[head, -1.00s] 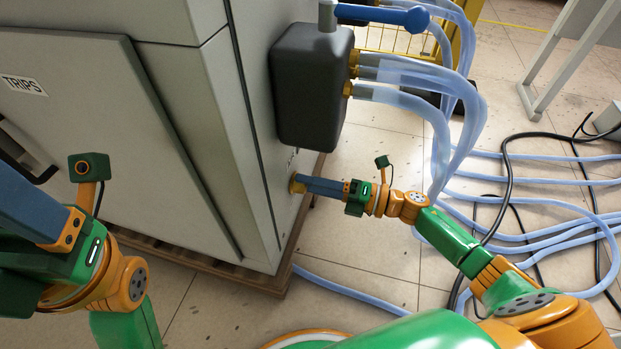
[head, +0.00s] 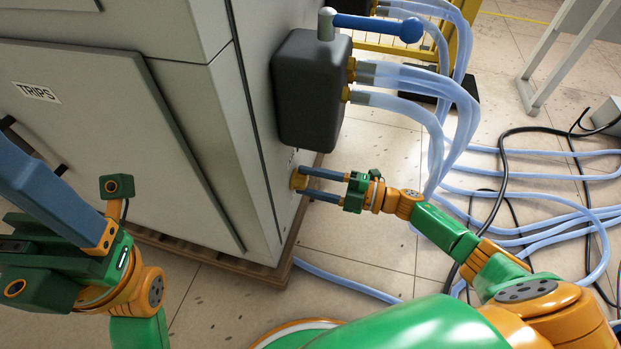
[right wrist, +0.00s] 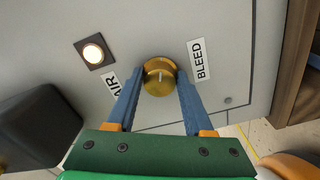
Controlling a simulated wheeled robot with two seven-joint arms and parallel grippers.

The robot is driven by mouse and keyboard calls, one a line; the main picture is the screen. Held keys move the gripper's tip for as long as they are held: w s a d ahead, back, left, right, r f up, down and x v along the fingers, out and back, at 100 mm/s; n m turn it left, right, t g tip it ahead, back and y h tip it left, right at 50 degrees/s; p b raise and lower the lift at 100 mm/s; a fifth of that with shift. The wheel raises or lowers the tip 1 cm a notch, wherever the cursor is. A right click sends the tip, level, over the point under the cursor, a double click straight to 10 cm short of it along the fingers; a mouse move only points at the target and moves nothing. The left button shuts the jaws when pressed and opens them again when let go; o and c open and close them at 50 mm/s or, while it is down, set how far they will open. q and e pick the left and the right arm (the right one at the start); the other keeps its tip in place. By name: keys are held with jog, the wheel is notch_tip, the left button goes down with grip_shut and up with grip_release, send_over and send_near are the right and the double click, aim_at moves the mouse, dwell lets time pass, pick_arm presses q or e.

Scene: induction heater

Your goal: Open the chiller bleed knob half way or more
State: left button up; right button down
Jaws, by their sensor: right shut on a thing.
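The bleed knob (right wrist: 158,82) is a round brass knob on the grey cabinet's side panel, with a pale mark on its face that runs roughly up and down in the right wrist view. In the head view the knob (head: 297,180) shows low on the panel. My right gripper (right wrist: 159,76) has one blue finger on each side of the knob and is shut on it. In the head view the right gripper (head: 303,182) shows its two fingers apart. My left gripper (head: 50,195) hangs at the left before the cabinet front; its fingertips are not clearly seen.
A BLEED label (right wrist: 199,60), an AIR label (right wrist: 111,92) and a lit lamp (right wrist: 93,53) surround the knob. A dark box (head: 312,90) with a blue-handled lever (head: 375,25) and pale hoses (head: 440,85) sits above. Hoses and black cables lie on the floor at right.

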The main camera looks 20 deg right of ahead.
jog(key=shift+m, duration=0.3)
jog(key=shift+c, duration=1.5)
grip_release()
jog(key=p+v, duration=0.1)
jog(key=v, duration=0.6)
